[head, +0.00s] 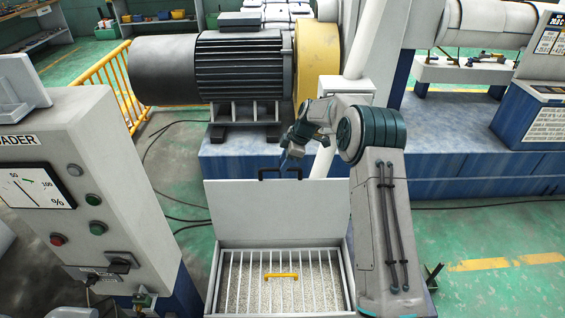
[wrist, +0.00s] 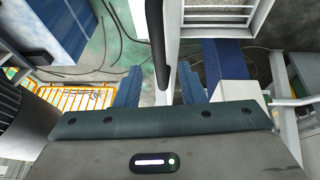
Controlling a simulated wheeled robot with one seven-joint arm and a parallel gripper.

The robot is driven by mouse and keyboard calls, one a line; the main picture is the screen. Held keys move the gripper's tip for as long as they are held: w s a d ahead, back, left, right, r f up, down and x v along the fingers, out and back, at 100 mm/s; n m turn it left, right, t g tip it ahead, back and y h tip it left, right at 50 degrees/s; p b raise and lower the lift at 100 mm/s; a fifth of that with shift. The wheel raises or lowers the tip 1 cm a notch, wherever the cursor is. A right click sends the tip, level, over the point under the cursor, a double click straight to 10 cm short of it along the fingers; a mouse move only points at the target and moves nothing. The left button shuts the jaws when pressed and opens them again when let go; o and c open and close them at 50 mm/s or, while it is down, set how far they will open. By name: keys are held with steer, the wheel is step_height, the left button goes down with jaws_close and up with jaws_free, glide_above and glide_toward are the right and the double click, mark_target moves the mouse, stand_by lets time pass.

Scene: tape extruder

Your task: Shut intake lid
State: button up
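The intake lid (head: 278,214) is a light grey panel standing raised, close to upright, at the back of the intake box (head: 211,283). A black handle (head: 268,174) sits on its top edge. My gripper (head: 287,162) is at this handle, reaching in from the right. In the wrist view, my gripper (wrist: 159,84) has its two blue fingers apart, with the black handle (wrist: 156,45) and the lid's thin edge (wrist: 173,45) showing between them. I cannot tell whether a finger touches the handle.
A control cabinet (head: 115,190) stands to the left. A motor (head: 245,65) and blue machine base (head: 235,155) are behind. Green floor is free at the right.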

steer(key=shift+x, duration=1.2)
jaws_close()
steer(key=shift+f, duration=0.1)
